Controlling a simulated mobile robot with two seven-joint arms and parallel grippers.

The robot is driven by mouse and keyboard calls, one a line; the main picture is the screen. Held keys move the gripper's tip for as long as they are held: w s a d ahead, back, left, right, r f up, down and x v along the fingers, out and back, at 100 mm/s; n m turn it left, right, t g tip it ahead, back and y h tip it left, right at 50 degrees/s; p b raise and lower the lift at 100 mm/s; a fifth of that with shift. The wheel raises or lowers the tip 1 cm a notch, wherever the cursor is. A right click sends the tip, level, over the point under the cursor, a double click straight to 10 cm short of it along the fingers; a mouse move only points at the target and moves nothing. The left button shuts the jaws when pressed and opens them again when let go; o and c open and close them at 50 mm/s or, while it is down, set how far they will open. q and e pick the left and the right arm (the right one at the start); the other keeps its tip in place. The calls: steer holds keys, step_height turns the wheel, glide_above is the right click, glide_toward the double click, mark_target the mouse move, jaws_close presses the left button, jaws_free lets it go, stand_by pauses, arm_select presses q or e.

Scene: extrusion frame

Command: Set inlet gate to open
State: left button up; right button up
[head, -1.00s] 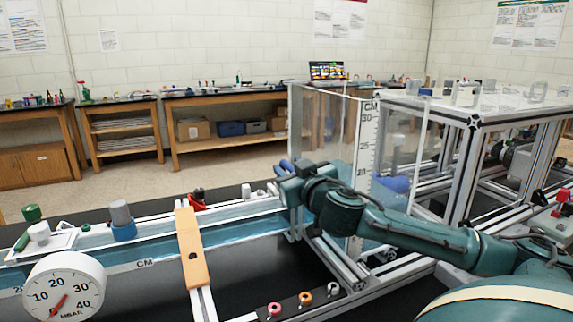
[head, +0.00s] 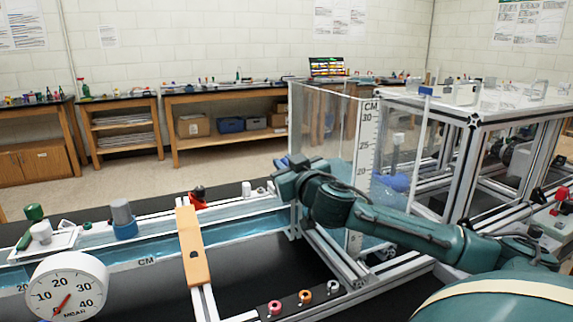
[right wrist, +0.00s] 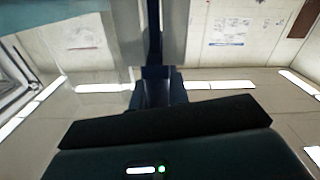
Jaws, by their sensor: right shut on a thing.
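The clear tank (head: 335,125) with its CM scale stands at the right end of the water channel (head: 150,252). My right gripper (head: 278,178) is at the tank's lower left corner, where the channel meets it. In the right wrist view, my right gripper (right wrist: 155,92) is shut on a dark blue upright piece (right wrist: 152,40), which looks like the inlet gate's handle. The gate itself is mostly hidden behind my gripper and wrist in the head view, so its position cannot be told. My left gripper is not in view.
A round MBAR gauge (head: 68,290) stands at the front left. An orange bracket (head: 191,245) crosses the channel. Small coloured knobs (head: 305,297) sit on a front rail. The aluminium frame (head: 470,170) stands right of the tank. Benches line the back wall.

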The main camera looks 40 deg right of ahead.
jaws_close()
step_height(320, 180, up, 4)
steer(key=p, duration=0.3)
steer(key=shift+d+r, duration=0.1)
steer(key=shift+r+p, duration=0.35)
steer(key=shift+r, duration=0.1)
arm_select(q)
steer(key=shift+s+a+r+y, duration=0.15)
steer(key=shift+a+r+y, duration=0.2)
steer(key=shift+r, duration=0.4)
arm_select(e)
steer(key=shift+o, duration=2.1)
jaws_free()
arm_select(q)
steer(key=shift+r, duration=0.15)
arm_select(e)
steer(key=shift+o, duration=0.9)
steer(key=shift+s+f, duration=0.15)
steer(key=shift+f, duration=0.05)
